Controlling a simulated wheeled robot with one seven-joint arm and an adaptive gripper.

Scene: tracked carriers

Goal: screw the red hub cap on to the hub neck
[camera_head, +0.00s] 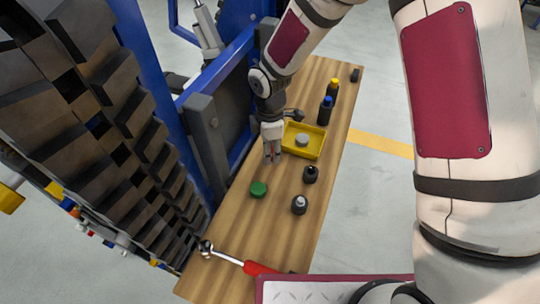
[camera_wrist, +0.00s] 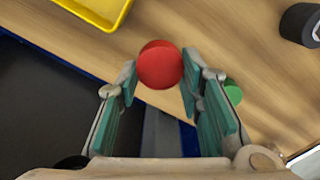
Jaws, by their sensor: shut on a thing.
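The red hub cap (camera_wrist: 160,65) is between the fingertips of my gripper (camera_wrist: 158,84) in the wrist view, and the gripper is shut on it. In the head view my gripper (camera_head: 272,155) points down over the wooden bench, just left of the yellow tray. The cap cannot be made out clearly there. I cannot tell for sure which thing is the hub neck. Two short dark cylinders stand on the bench right of my gripper: one with a dark top (camera_head: 310,174) and one with a light top (camera_head: 299,204).
The yellow tray (camera_head: 318,153) holds a grey round piece (camera_head: 302,140). A green cap (camera_head: 259,189) lies on the bench (camera_head: 240,225). A red-handled wrench (camera_head: 245,264) lies near the front. A blue-framed tracked carrier (camera_head: 165,130) borders the left.

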